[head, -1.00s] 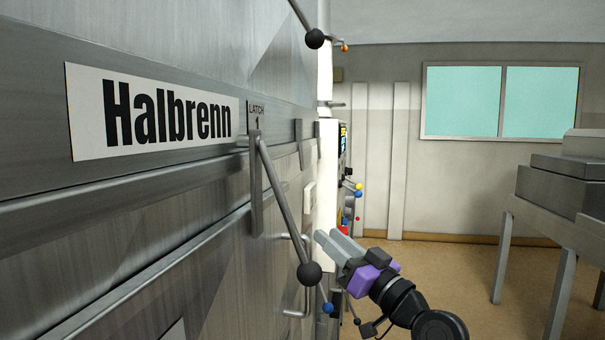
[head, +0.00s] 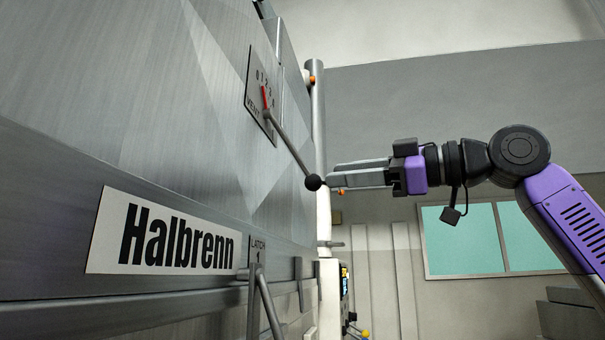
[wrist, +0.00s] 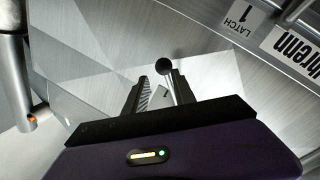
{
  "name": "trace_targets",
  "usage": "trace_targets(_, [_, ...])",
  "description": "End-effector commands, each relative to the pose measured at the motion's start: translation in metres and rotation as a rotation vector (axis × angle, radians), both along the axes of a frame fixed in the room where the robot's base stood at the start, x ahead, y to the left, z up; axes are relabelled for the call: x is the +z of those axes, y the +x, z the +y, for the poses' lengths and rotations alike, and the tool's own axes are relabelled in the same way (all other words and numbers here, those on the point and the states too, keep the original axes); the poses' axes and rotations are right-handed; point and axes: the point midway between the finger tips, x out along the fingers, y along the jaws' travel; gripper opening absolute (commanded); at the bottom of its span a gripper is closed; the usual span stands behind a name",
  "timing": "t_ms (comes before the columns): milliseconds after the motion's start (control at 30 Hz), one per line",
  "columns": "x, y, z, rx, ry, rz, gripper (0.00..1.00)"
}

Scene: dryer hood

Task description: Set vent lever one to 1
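The vent lever (head: 291,145) is a grey rod with a black ball knob (head: 313,182). It comes off a numbered dial plate (head: 250,85) marked VENT and slants down to the right in the head view. A red pointer (head: 265,97) on the dial points up toward the low numbers; I cannot tell exactly which. My gripper (head: 331,175) is level, its fingertips just right of the knob. In the wrist view the knob (wrist: 163,63) shows just beyond and between the tips of my gripper (wrist: 160,82). The fingers are apart and not closed on it.
The Halbrenn label (head: 165,235) and a latch lever (head: 266,300), marked LATCH 1, are below on the same metal front. A vertical pipe (head: 318,130) stands behind the knob. The room to the right is open, with a window (head: 470,240) on the back wall.

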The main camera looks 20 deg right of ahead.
Motion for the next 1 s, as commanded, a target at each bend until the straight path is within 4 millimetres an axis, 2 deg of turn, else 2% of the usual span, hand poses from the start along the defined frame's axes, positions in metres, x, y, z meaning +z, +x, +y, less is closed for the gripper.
trace_targets(100, [0.013, -0.014, 0.009, -0.001, -0.064, -0.001, 0.32])
trace_targets(267, [0.020, -0.020, 0.017, 0.001, -0.097, 0.000, 0.32])
trace_targets(733, [0.021, 0.027, 0.058, 0.003, -0.100, 0.000, 0.32])
trace_targets(1000, [0.021, 0.037, 0.066, 0.002, -0.098, -0.002, 0.32])
